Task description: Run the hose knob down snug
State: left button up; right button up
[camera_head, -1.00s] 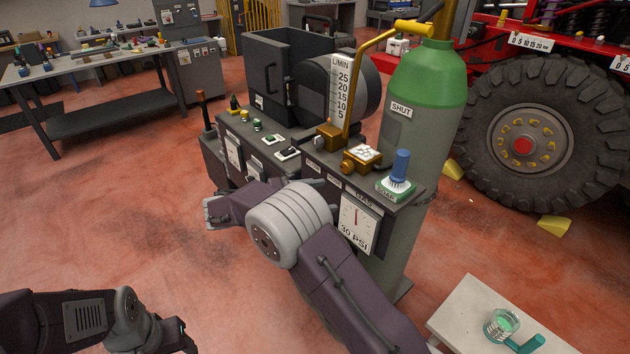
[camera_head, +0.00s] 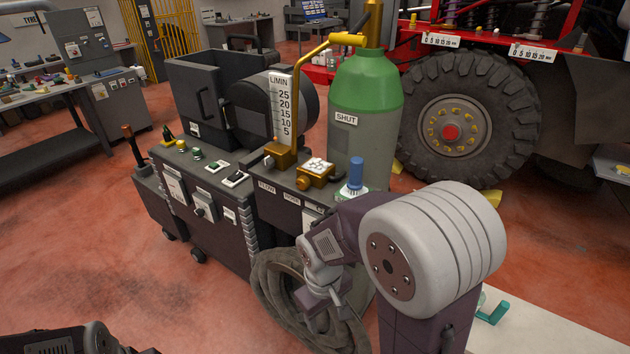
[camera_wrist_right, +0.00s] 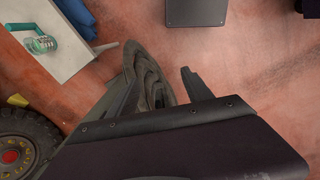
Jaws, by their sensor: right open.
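A welder cart (camera_head: 217,225) stands in the middle of the head view. On its top sit a brass block with a white-topped face and a round brass knob (camera_head: 303,182), and a blue upright knob (camera_head: 356,173). I cannot tell which part is the hose knob. A coiled dark hose (camera_head: 268,290) hangs at the cart's near side. My right gripper (camera_head: 322,318) is low in front of the coil, pointing down. In the right wrist view its two fingers (camera_wrist_right: 158,86) are apart and empty, with the hose coil (camera_wrist_right: 150,65) beyond them. My left gripper is out of view.
A green gas cylinder (camera_head: 366,95) stands behind the cart, with the truck's large wheel (camera_head: 468,120) at the right. Floor (camera_head: 130,280) is open at the left.

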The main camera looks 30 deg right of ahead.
aim_at(303, 183)
jog(key=i+j+z, duration=0.2)
jog(key=z, duration=0.2)
jog(key=i+j+z, duration=0.25)
jog(key=z, duration=0.15)
jog(key=i+j+z, duration=0.15)
jog(key=j+z, duration=0.65)
jog(key=i+j+z, duration=0.1)
jog(key=j+z, duration=0.65)
jog(key=j, duration=0.15)
